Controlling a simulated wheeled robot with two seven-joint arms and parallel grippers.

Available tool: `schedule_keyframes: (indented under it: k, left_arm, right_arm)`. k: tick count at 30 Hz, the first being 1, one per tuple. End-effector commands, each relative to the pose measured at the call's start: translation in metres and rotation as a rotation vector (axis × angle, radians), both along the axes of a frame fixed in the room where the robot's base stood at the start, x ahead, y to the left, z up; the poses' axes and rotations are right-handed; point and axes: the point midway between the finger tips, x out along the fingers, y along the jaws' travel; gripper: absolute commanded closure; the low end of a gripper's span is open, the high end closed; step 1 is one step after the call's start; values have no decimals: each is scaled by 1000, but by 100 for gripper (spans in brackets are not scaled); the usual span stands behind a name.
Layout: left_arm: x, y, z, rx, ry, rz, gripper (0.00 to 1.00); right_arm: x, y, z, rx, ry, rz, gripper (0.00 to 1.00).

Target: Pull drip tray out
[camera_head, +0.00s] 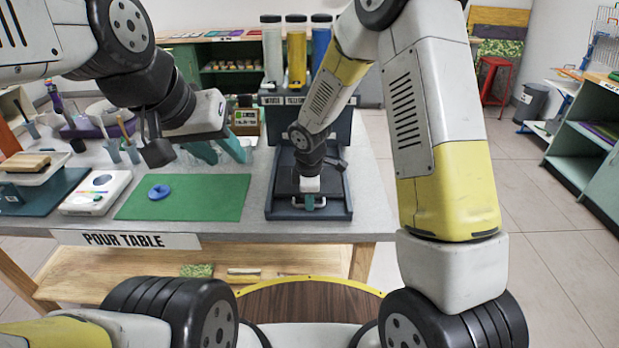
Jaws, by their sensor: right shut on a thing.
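The dark drip tray (283,212) lies at the foot of the paint dispenser (345,124), on the right part of the pour table. My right gripper (311,202) points down at the tray's front middle and is shut on it there. The gripper hides part of the tray's front edge, and my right forearm hides part of the dispenser. My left gripper (219,153) is open, with its teal fingers apart and nothing seen between them, above the back of the table left of the dispenser.
Tall white, yellow and blue cylinders (296,50) top the dispenser. A white scale-like device (95,192) is further left. The table's front edge is just before the tray; floor shows at right.

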Motion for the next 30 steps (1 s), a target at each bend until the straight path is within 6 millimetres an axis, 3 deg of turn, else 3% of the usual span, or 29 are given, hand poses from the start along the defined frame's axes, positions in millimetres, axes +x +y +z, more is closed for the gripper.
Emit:
schedule_keyframes:
  k: [10, 24, 25, 28, 30]
  left_arm:
    - [0, 0, 0, 0, 0, 0, 64]
    - [0, 0, 0, 0, 0, 0, 64]
    - [0, 0, 0, 0, 0, 0, 64]
    - [0, 0, 0, 0, 0, 0, 64]
    - [0, 0, 0, 0, 0, 0, 64]
  right_arm:
    - [-37, 0, 1, 1, -3, 1, 100]
    - [-42, 0, 1, 1, -3, 0, 100]
    - [-42, 0, 1, 1, -3, 0, 89]
    - [-42, 0, 1, 1, -3, 0, 70]
    - [-42, 0, 1, 0, -2, 0, 69]
